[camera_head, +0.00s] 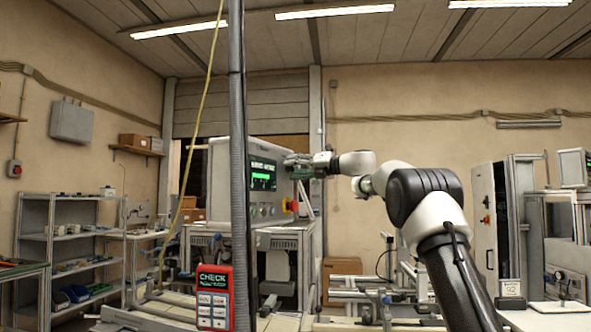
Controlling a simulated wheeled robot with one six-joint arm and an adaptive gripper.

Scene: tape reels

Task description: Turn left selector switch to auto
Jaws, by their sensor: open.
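A light-grey machine cabinet (222,180) stands in the middle, with a dark screen (263,174) showing green and white marks. Below the screen is a row of small round controls (262,210). They are too small here to tell which is the left selector switch or where it points. A red and yellow button (291,205) sits at the right end of the panel. My arm reaches in from the lower right, and my gripper (296,167) is open in front of the panel's right side, above the red button. I see no contact with any control.
A grey vertical conduit (238,140) crosses the view in front of the cabinet. A red box marked CHECK (214,297) hangs low in front. Shelves (75,245) stand at left. A rail frame (360,295) and a cardboard box (341,268) are below my arm.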

